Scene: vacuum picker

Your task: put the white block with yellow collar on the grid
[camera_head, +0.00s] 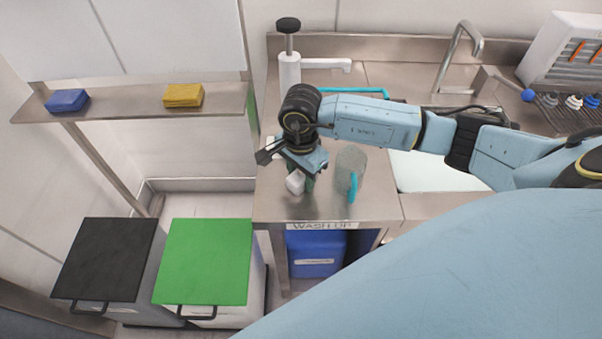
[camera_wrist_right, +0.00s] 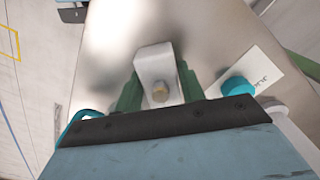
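A white block (camera_head: 295,183) shows just below my right gripper (camera_head: 302,182) at the left end of the steel counter in the head view. In the right wrist view the white block (camera_wrist_right: 153,60) sits between the green fingers of my right gripper (camera_wrist_right: 158,92), which press against its two sides. A small tan, round part shows on its near face; I cannot make out a yellow collar clearly. Whether it touches the counter is unclear. A dark wire grid (camera_head: 562,118) is at the far right, with several small pieces on it. My left gripper is not in view.
A clear jug (camera_head: 349,165) with a teal handle stands just right of the gripper. A white pump dispenser (camera_head: 289,70) stands behind my arm. A tap (camera_head: 455,50) and sink (camera_head: 430,172) are to the right. Bins with black (camera_head: 110,258) and green (camera_head: 204,260) lids stand left.

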